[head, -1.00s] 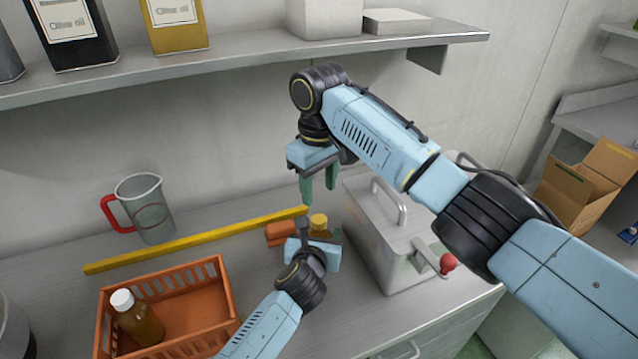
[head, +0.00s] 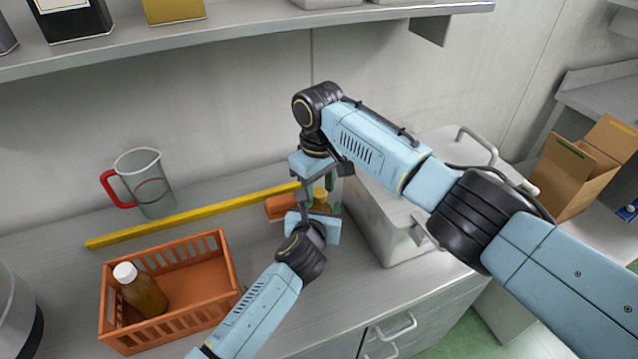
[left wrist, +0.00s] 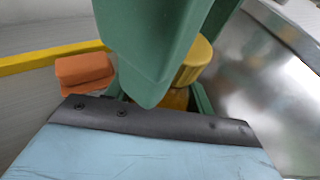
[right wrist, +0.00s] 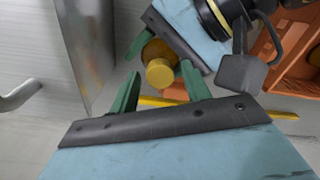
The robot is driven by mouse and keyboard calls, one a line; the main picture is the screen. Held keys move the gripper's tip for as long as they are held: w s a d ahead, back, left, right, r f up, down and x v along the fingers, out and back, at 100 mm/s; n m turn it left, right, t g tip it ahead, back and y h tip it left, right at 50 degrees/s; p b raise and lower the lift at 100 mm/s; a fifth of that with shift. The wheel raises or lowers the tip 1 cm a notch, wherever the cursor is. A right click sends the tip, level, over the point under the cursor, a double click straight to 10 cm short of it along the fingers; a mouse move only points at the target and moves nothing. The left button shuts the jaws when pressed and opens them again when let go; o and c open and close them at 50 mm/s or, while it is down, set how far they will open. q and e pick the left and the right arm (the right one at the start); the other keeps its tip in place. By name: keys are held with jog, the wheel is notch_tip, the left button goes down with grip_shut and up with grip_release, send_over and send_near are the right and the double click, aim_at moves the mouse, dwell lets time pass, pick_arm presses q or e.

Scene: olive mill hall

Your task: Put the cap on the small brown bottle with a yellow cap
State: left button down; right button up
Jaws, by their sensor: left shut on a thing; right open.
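The small brown bottle (left wrist: 176,98) stands upright between the fingers of my left gripper (head: 320,210), which is shut on it. The yellow cap (left wrist: 194,60) is at the bottle's top; I cannot tell whether it is seated. The cap also shows in the right wrist view (right wrist: 160,73) and, partly hidden, in the head view (head: 320,194). My right gripper (right wrist: 160,90) is open and points down from above, with its fingers toward either side of the cap. In the left wrist view its green fingers cover part of the cap and bottle.
An orange block (left wrist: 84,72) lies left of the bottle, before a long yellow bar (head: 190,216). A metal box (head: 395,235) stands close on the right. An orange crate (head: 205,290) holds a white-capped bottle (head: 142,290). A clear jug (head: 150,185) stands behind; a shelf (head: 250,42) hangs above.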

jog(key=shift+c, duration=0.4)
jog(key=c, duration=0.9)
jog(key=m, duration=0.3)
jog(key=shift+m, duration=0.4)
jog(key=shift+c, duration=0.2)
jog(key=m, duration=0.4)
jog(key=shift+m, duration=0.4)
jog(key=o, duration=1.1)
jog(key=shift+r, duration=0.1)
jog(key=shift+r, duration=2.2)
jog(key=shift+c, duration=0.4)
